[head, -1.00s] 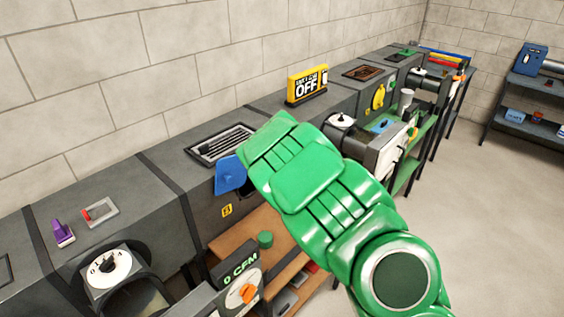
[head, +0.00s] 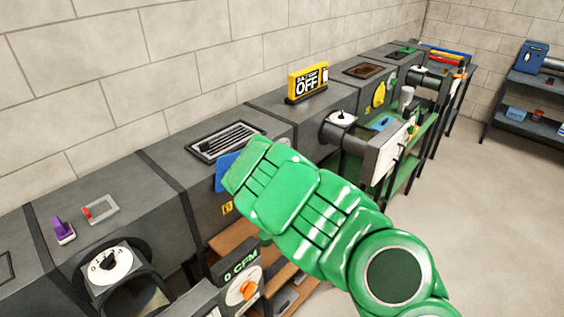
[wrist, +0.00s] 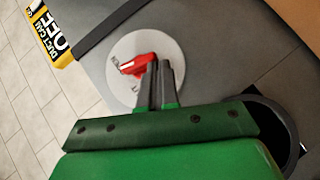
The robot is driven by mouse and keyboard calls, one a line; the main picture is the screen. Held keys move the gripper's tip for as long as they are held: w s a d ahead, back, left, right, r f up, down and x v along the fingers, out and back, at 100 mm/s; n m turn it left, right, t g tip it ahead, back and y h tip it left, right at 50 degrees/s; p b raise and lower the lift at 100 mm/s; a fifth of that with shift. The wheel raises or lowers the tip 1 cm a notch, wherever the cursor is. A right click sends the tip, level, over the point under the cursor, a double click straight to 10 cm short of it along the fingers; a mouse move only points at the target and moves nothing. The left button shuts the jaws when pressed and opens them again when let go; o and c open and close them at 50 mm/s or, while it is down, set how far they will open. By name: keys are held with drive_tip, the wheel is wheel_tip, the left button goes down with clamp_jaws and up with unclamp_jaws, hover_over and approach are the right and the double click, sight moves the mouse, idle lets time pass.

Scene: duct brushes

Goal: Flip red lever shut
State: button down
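The red lever (wrist: 138,64) shows in the wrist view on a round pale dial plate (wrist: 120,88) with small marks, set on a grey duct face. My gripper (wrist: 158,64) points at it from below in the picture. Its two dark fingers lie close together with only a thin gap. The fingertips overlap the lever's right end in the picture; I cannot tell whether they touch it. In the head view my green arm hides this lever and my fingers.
A yellow OFF sign (head: 307,82) stands on the duct, also in the wrist view (wrist: 50,32). A blue flap (head: 226,168) is partly behind my arm. A grille (head: 225,141), a small red handle (head: 100,208) and a purple clip (head: 63,230) sit along the duct. The floor at right is clear.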

drive_tip(key=shift+f, duration=0.4)
drive_tip(key=n+t, duration=0.1)
drive_tip(key=f+n+t, duration=0.1)
drive_tip(key=t, duration=0.1)
drive_tip(key=n+t+h, duration=0.1)
drive_tip(key=n, duration=0.1)
drive_tip(key=shift+w+d+f, duration=0.2)
drive_tip(key=shift+w+d, duration=0.2)
idle(0.6)
drive_tip(key=shift+r, duration=0.1)
drive_tip(key=r+m+g, duration=0.2)
drive_tip(key=g, duration=0.1)
drive_tip(key=r+m+g+y, duration=0.1)
drive_tip(key=m, duration=0.1)
drive_tip(key=shift+s+a, duration=0.4)
idle(0.7)
drive_tip(key=shift+r+m+g+y, duration=0.5)
drive_tip(key=shift+m+g, duration=0.2)
drive_tip(key=shift+g, duration=0.4)
